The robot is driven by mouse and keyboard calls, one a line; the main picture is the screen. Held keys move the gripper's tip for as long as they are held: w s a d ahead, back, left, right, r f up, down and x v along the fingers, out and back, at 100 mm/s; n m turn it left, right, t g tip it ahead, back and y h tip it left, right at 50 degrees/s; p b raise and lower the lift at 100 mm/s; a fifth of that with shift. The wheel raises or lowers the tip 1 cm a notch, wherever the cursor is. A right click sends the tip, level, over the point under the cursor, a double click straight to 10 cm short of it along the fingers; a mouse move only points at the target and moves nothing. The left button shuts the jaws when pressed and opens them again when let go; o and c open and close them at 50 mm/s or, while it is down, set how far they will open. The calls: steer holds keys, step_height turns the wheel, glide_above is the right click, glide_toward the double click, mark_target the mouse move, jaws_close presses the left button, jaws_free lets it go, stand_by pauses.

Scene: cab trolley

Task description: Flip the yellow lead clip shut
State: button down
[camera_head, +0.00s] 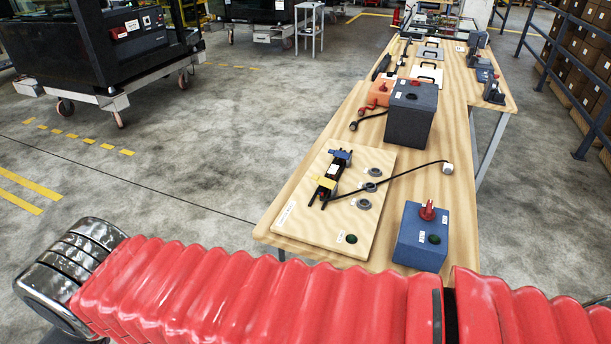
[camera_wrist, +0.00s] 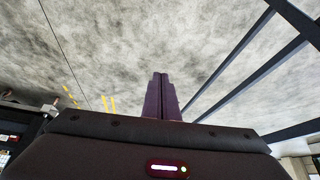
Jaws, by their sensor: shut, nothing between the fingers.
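The yellow lead clip (camera_head: 324,183) is on a pale wooden board (camera_head: 300,222) at the near end of the bench, in the head view. It sits at the near end of a small black connector (camera_head: 334,171), with a blue clip (camera_head: 342,155) at the far end. The clip is too small to tell whether it is open or shut. My gripper (camera_wrist: 160,76) is shut and empty in the wrist view, with bare concrete floor beyond its fingers. The gripper does not show in the head view, and the clip does not show in the wrist view.
A black cable runs from the connector to a white plug (camera_head: 448,168). Grey rings (camera_head: 364,204) lie beside it. A blue box with a red knob (camera_head: 421,238) and a dark box (camera_head: 411,115) stand on the bench (camera_head: 385,235). My red-sleeved arm crosses the foreground.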

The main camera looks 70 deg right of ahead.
steer(key=shift+d, duration=0.1)
steer(key=w+d+f+m+t+h, duration=0.25)
steer(key=w+d+m, duration=0.35)
steer(key=w+d, duration=0.55)
steer(key=s+d+m+h, duration=0.2)
steer(key=d+m+h, duration=0.3)
steer(key=d, duration=1.2)
steer(key=s+d+f+m+g+h, duration=0.1)
steer(key=s+d+m+h, duration=0.15)
steer(key=s+d, duration=0.35)
steer(key=s+d+f+m+g+h, duration=0.2)
steer(key=s+d+m, duration=0.15)
steer(key=d, duration=0.55)
steer(key=s+d+m+g+h, duration=0.1)
steer(key=s+d+m+g, duration=0.1)
steer(key=s, duration=0.6)
steer(key=s+d+f+m+g+h, duration=0.1)
steer(key=s+d+g, duration=0.3)
steer(key=s, duration=0.4)
steer(key=shift+d+f+m+h, duration=0.15)
steer(key=shift+d+m+h, duration=0.4)
steer(key=shift+d, duration=0.3)
steer(key=shift+d, duration=0.1)
